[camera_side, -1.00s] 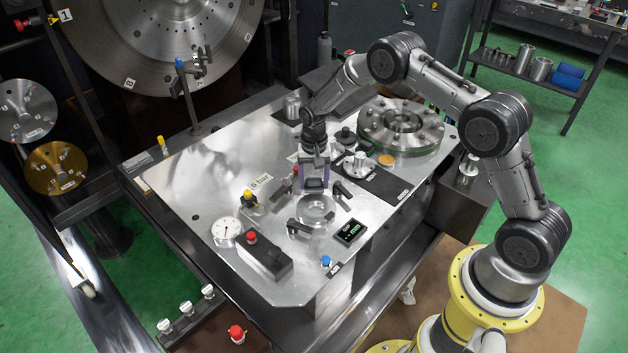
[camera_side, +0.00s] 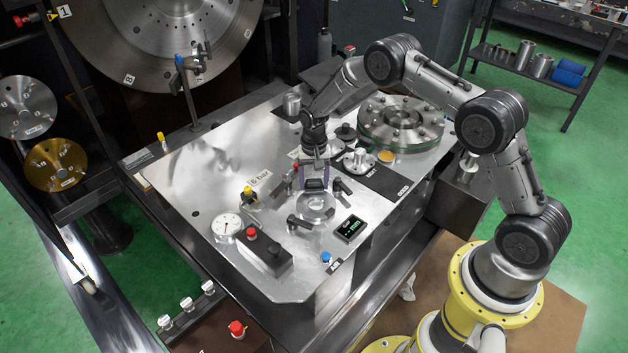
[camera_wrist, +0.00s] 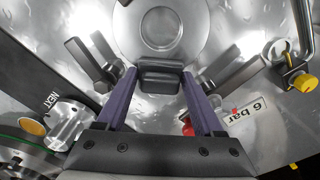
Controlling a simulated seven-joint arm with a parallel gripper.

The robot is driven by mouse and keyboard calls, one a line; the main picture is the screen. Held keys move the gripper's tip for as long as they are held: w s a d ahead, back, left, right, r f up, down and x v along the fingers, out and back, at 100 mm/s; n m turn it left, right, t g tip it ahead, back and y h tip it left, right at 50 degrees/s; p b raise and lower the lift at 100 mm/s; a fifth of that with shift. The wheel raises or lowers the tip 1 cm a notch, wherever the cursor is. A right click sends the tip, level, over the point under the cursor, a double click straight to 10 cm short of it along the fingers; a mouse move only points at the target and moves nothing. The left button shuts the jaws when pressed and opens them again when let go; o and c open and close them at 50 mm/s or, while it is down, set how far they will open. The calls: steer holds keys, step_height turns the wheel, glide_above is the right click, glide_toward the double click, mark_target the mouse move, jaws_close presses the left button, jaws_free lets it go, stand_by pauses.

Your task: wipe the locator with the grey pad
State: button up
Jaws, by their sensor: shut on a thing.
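My gripper (camera_side: 316,183) has purple fingers and is shut on a dark grey pad (camera_wrist: 160,78), which sits between the fingertips in the wrist view. The locator is a round, shiny metal disc (camera_side: 316,206) on the steel plate. In the wrist view the locator (camera_wrist: 160,28) lies just beyond the pad, at the top centre. The gripper is at the locator's far edge in the side view. I cannot tell whether the pad touches the plate or the locator.
Dark clamp arms (camera_side: 299,222) stand around the locator. A yellow-knobbed valve (camera_side: 248,193), a dial gauge (camera_side: 227,226), a black button box (camera_side: 264,250) and a small display (camera_side: 350,228) are close by. A large round flange (camera_side: 400,125) stands at the back right. The plate's left part is bare.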

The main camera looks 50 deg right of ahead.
mark_target(305, 197)
steer(key=shift+a, duration=2.05)
steer(key=shift+d, duration=0.1)
steer(key=shift+s+d+f, duration=0.1)
steer(key=shift+d+f, duration=0.1)
steer(key=shift+d, duration=0.7)
steer(key=shift+d+f, duration=0.15)
steer(key=shift+d, duration=0.75)
steer(key=shift+s+d+f, duration=0.1)
steer(key=shift+d, duration=0.05)
steer(key=shift+w+r, duration=0.2)
steer(key=shift+r, duration=3.05)
